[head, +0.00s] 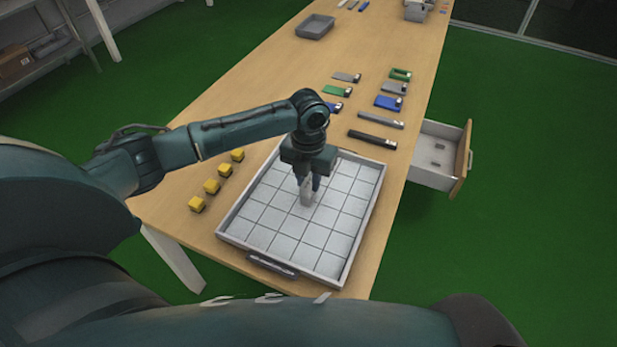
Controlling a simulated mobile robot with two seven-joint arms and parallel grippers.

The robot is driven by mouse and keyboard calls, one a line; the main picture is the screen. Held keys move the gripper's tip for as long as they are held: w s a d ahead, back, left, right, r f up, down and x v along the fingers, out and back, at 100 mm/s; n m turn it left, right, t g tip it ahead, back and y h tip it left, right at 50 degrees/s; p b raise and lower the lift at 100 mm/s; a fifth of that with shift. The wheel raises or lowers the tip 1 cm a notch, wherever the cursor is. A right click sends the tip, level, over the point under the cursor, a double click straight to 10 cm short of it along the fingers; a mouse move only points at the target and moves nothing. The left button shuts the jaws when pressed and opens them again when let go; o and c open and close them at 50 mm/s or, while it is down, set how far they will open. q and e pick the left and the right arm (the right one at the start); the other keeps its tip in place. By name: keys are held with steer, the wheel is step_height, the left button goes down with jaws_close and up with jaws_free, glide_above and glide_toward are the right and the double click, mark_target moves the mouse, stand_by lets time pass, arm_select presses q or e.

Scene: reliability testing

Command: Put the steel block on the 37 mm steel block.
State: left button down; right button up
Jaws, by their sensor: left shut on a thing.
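My left gripper (310,184) points down over the gridded tray (231,223). It is shut on a grey steel block (306,194), held upright between the fingers above the middle of the tray. The fingers cover part of the block. I cannot tell whether its lower end touches the tray or another block. I cannot make out the 37 mm steel block separately; the gripper and the held block may hide it. My right gripper is not in view.
Several yellow cubes (211,186) stand in a row left of the tray. Flat green, blue and grey pieces (388,102) and dark bars (372,139) lie beyond it. An open drawer (437,155) juts out at the right. A grey bin (315,26) stands far back.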

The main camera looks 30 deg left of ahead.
mark_target(309, 183)
arm_select(q)
steer(key=shift+f, duration=0.1)
steer(key=c, duration=1.2)
jaws_free()
step_height(309, 183, up, 12)
